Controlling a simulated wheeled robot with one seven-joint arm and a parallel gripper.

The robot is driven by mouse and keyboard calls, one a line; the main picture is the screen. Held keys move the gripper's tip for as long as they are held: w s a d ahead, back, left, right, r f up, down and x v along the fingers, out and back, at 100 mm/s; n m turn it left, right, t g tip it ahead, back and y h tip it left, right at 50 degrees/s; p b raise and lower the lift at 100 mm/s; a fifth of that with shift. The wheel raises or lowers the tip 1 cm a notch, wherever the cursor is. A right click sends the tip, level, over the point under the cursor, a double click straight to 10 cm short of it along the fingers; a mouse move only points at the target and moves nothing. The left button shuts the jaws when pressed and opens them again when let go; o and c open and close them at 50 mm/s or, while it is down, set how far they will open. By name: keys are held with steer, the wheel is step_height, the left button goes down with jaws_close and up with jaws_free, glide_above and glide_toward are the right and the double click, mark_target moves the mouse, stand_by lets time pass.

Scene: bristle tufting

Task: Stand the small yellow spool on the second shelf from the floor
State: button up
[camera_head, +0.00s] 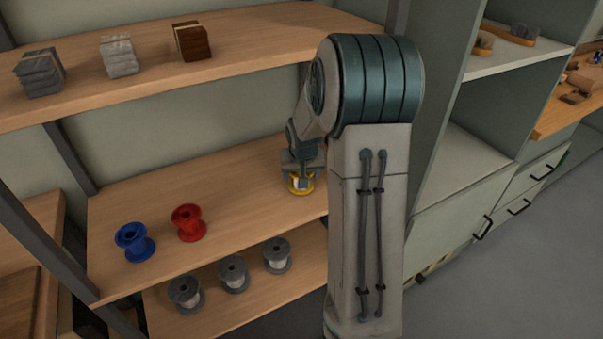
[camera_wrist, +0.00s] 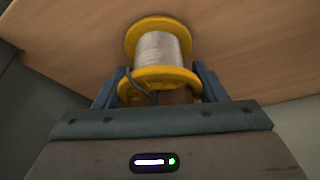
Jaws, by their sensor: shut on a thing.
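The small yellow spool (camera_head: 301,186) has yellow flanges and a pale wound core. In the head view it is at the right part of the shelf (camera_head: 240,190) that carries the blue and red spools, partly hidden by my gripper (camera_head: 300,172). In the wrist view the yellow spool (camera_wrist: 163,50) lies between the two fingers of my gripper (camera_wrist: 160,88), which is shut on it. Its far flange is against or very close to the wooden surface (camera_wrist: 255,45); I cannot tell whether it touches.
A blue spool (camera_head: 134,242) and a red spool (camera_head: 188,222) stand left on the same shelf. Several grey spools (camera_head: 232,272) stand on the shelf below. Bundles (camera_head: 120,56) sit on the shelf above. A grey cabinet (camera_head: 465,180) is at the right. Shelf room is clear between the red and yellow spools.

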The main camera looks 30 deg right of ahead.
steer(key=shift+f, duration=0.2)
steer(key=o, duration=1)
steer(key=shift+r, duration=0.1)
